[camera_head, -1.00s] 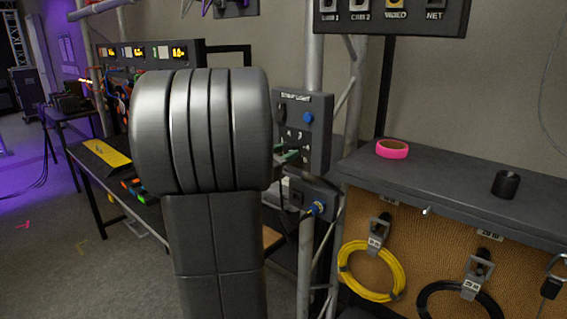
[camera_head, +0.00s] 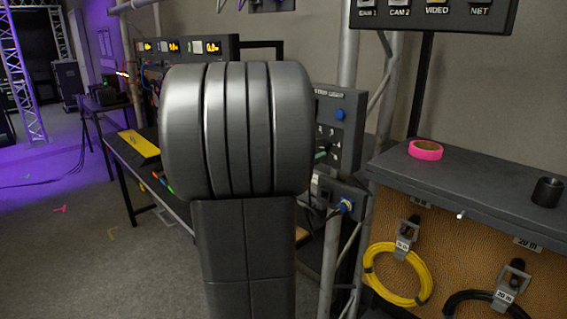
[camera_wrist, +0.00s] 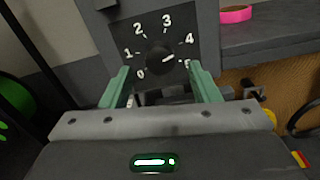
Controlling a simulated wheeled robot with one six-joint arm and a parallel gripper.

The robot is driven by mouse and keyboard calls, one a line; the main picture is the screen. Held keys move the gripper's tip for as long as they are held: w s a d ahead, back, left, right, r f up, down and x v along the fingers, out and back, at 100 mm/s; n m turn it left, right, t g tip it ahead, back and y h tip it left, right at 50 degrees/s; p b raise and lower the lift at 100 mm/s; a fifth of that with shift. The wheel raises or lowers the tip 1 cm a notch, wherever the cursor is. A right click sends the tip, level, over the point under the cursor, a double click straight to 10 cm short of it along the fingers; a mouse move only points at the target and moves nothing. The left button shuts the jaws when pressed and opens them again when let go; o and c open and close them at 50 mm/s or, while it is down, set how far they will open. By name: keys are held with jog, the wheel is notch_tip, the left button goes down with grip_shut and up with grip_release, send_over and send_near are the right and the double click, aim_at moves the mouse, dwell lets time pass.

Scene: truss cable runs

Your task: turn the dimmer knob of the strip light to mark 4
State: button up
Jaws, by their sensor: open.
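The strip light box (camera_head: 351,106) is a dark grey panel on the truss post, partly hidden behind my arm in the head view. In the wrist view its dial plate (camera_wrist: 118,27) carries white marks 0 to 5. The round black dimmer knob (camera_wrist: 158,61) sits in the middle of the dial. Its pale pointer line points right and slightly up, seemingly between marks 4 and 5. My gripper (camera_wrist: 163,86) has two green fingers, apart and empty, below and to either side of the knob. A green fingertip also shows in the head view. Contact with the knob cannot be seen.
A blue button (camera_head: 340,114) is on the same box. A blue connector (camera_head: 346,205) sits on a box below. A shelf on the right bears pink tape (camera_head: 426,150) and a black cylinder (camera_head: 547,192). A yellow cable coil (camera_head: 397,275) hangs below.

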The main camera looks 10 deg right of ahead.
aim_at(322, 146)
jog(key=v, duration=1.1)
jog(key=shift+b, duration=0.4)
jog(key=shift+d, duration=0.15)
jog(key=p+x, duration=0.1)
jog(key=x, duration=1.2)
jog(key=shift+w+d, duration=0.25)
jog(key=shift+w, duration=0.05)
